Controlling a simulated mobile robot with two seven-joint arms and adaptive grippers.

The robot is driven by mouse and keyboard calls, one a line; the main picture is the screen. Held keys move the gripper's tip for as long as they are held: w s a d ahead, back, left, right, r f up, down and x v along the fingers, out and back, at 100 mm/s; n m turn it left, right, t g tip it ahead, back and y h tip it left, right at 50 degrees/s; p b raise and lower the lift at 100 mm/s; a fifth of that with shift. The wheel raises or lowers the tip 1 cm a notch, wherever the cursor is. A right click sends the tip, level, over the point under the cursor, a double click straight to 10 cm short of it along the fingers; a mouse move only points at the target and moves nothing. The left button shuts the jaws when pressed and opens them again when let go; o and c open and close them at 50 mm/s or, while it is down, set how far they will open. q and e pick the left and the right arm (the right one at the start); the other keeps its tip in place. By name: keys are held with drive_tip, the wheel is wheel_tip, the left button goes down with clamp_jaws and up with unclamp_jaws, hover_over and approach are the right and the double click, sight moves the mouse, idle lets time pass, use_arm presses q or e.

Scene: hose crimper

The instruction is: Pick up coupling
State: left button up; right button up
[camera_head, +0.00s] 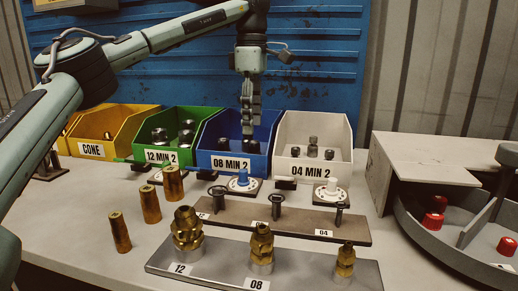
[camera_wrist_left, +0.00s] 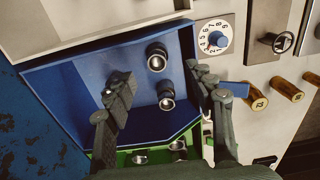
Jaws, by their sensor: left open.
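The blue bin labelled 08 MIN 2 (camera_head: 228,162) stands at the back of the table and also fills the middle of the left wrist view (camera_wrist_left: 70,95). In the left wrist view, a dark metal coupling (camera_wrist_left: 157,57) and a second coupling (camera_wrist_left: 166,96) lie in this bin. Part of another shows behind the left-hand finger. My left gripper (camera_head: 248,122) points down over the blue bin. In the left wrist view it is open (camera_wrist_left: 158,82), its fingers on either side of the two couplings and holding nothing. My right gripper is not in view.
A green bin (camera_head: 170,156) and a white bin (camera_head: 310,170), both with couplings, flank the blue bin. A yellow bin (camera_head: 92,149) is farther left. Dials, a brown rail (camera_head: 340,228) and a grey plate with brass fittings (camera_head: 215,268) stand in front. A round tray (camera_head: 440,255) is right.

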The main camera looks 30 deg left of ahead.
sight(254, 142)
use_arm(q)
wheel_tip(254, 142, down, 8)
drive_tip(key=shift+w+r, duration=0.15)
drive_tip(key=shift+r, duration=0.1)
drive_tip(key=shift+c, duration=0.6)
clamp_jaws()
